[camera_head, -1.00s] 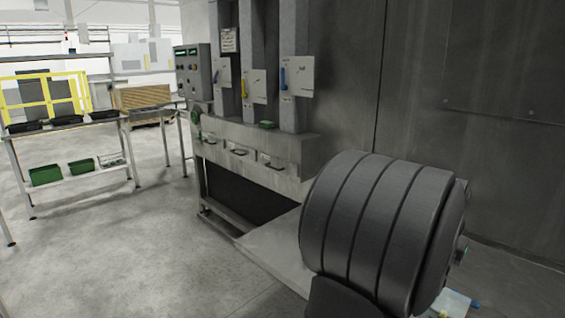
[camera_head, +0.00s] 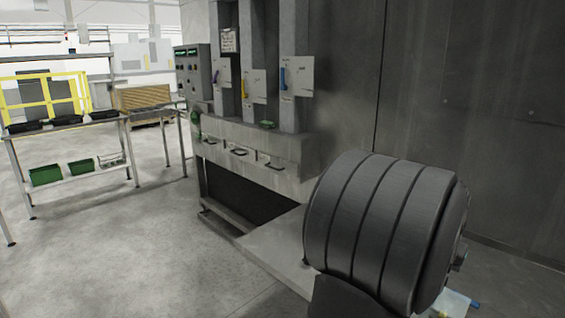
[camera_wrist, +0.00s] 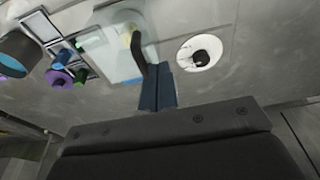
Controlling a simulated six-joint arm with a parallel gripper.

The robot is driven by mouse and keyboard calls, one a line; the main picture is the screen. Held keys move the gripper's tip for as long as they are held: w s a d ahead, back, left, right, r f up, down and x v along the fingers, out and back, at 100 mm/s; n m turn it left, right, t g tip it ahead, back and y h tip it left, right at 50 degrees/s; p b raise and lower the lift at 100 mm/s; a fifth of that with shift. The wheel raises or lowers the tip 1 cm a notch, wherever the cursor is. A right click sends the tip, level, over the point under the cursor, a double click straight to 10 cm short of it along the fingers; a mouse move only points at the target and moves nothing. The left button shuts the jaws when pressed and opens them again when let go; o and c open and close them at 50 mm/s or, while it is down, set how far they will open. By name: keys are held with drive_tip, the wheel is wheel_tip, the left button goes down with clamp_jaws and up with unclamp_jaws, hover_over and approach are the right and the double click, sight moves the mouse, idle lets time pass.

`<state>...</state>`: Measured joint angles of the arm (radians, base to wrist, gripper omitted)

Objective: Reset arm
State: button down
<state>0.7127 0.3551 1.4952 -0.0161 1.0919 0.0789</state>
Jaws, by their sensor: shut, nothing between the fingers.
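In the wrist view my gripper (camera_wrist: 157,92) shows as two dark blue-grey fingers side by side, shut and empty. They stick out beyond the dark bolted block of my own wrist. In the head view a large dark ribbed part of my own arm fills the lower right, and the gripper does not show there. A curved dark handle (camera_wrist: 138,52) shows just beyond the fingers in the wrist view; whether they touch it I cannot tell. A white disc (camera_wrist: 199,53) with a dark centre lies to their right.
A grey machine with several levers (camera_head: 254,84) stands behind my arm. A small green item (camera_head: 267,124) lies on its ledge. A workbench (camera_head: 70,172) with green bins (camera_head: 45,174) is at the left. The floor between is clear. Small coloured items (camera_wrist: 60,77) show at the wrist view's left.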

drive_tip(key=w+a+f, duration=0.1)
drive_tip(key=w+a, duration=0.7)
drive_tip(key=shift+a+f, duration=0.15)
drive_tip(key=shift+f, duration=0.2)
